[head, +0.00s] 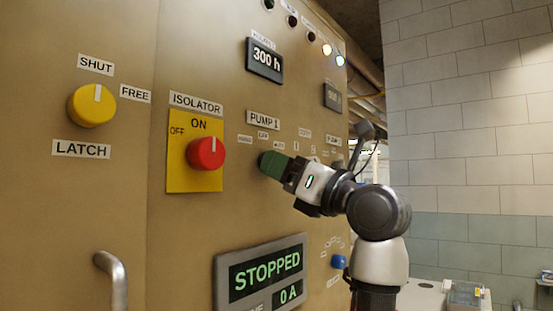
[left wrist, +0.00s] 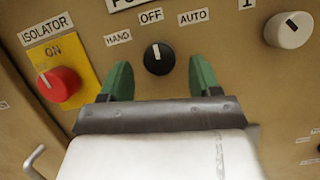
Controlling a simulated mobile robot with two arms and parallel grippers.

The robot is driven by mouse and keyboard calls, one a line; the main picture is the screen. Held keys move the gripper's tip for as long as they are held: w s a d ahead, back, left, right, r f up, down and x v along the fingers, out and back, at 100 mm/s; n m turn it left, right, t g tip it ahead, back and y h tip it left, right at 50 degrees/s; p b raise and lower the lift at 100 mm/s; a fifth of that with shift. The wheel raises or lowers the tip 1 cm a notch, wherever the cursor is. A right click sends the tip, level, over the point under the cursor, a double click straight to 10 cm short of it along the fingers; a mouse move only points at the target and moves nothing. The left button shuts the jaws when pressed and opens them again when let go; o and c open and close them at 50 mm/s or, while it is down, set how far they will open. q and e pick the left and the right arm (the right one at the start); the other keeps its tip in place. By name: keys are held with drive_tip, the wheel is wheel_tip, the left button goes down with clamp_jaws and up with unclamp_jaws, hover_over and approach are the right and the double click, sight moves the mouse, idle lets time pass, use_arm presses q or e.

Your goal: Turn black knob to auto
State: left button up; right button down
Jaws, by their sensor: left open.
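The black knob (left wrist: 159,57) is on the tan panel in the left wrist view, with its white pointer line up toward the OFF label (left wrist: 151,16). The HAND label (left wrist: 118,38) is on its left and the AUTO label (left wrist: 193,15) on its right. My left gripper (left wrist: 160,72) is open, with one green finger on each side of the knob and gaps showing. I cannot tell how far the fingertips are from the panel. In the head view my left gripper (head: 272,163) is at the panel below the PUMP 1 label (head: 264,119) and hides the knob.
A red isolator knob (head: 206,153) on a yellow plate and a yellow knob (head: 92,105) are to the left. A pale knob (left wrist: 288,30) is to the right. A display (head: 262,272) reading STOPPED and a handle (head: 112,278) are below.

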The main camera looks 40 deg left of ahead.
use_arm(q)
drive_tip(key=shift+x, duration=1)
use_arm(e)
drive_tip(key=shift+a+r, duration=0.2)
drive_tip(key=shift+a, duration=0.7)
use_arm(q)
drive_tip(key=c, duration=0.9)
use_arm(e)
drive_tip(key=shift+d, duration=0.45)
use_arm(q)
drive_tip(key=shift+m, duration=0.4)
use_arm(e)
drive_tip(key=shift+r, duration=0.1)
use_arm(q)
drive_tip(key=shift+s+r+m+t+h+p, duration=0.1)
drive_tip(key=shift+m+t+h+p, duration=0.35)
drive_tip(key=shift+m+t, duration=0.95)
drive_tip(key=shift+m+t+h+p, duration=0.2)
drive_tip(key=shift+m+t+p, duration=0.35)
drive_tip(key=shift+m, duration=1.8)
drive_tip(key=shift+s+r+m+t+h+p, duration=0.1)
drive_tip(key=shift+m+t+h+p, duration=0.45)
drive_tip(key=shift+m, duration=1.3)
use_arm(e)
drive_tip(key=shift+a+r, duration=0.15)
drive_tip(key=shift+r, duration=1.2)
use_arm(q)
drive_tip(key=shift+m+t, duration=0.3)
